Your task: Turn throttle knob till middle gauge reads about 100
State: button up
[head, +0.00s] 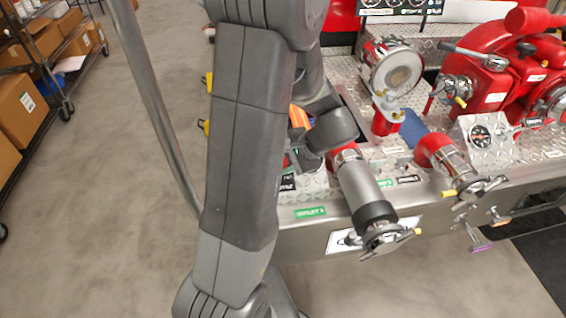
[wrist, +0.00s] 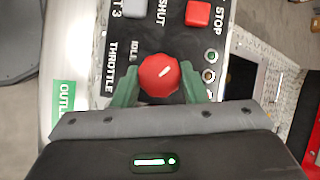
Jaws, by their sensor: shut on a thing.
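The red throttle knob (wrist: 159,75) shows in the wrist view, with a white pointer line on its face. In the head view, my arm hides the knob and most of the panel.
A red stop button (wrist: 199,13) and a grey button (wrist: 151,10) are close beyond the knob. Capped pipe outlets (head: 362,187) and red valves (head: 500,70) crowd the bumper to the right. A shelf with boxes (head: 20,95) stands at the left, with open floor between.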

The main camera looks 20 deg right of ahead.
jog(key=shift+m+t, duration=0.3)
jog(key=shift+m, duration=0.2)
jog(key=o, duration=1)
jog(key=shift+s, duration=0.1)
jog(key=shift+c, duration=0.2)
jog(key=v, duration=1.3)
jog(key=shift+s+d+r, duration=0.15)
jog(key=shift+s+r, duration=0.05)
jog(key=shift+r, duration=0.05)
jog(key=x, duration=1.4)
jog(key=shift+r, duration=0.1)
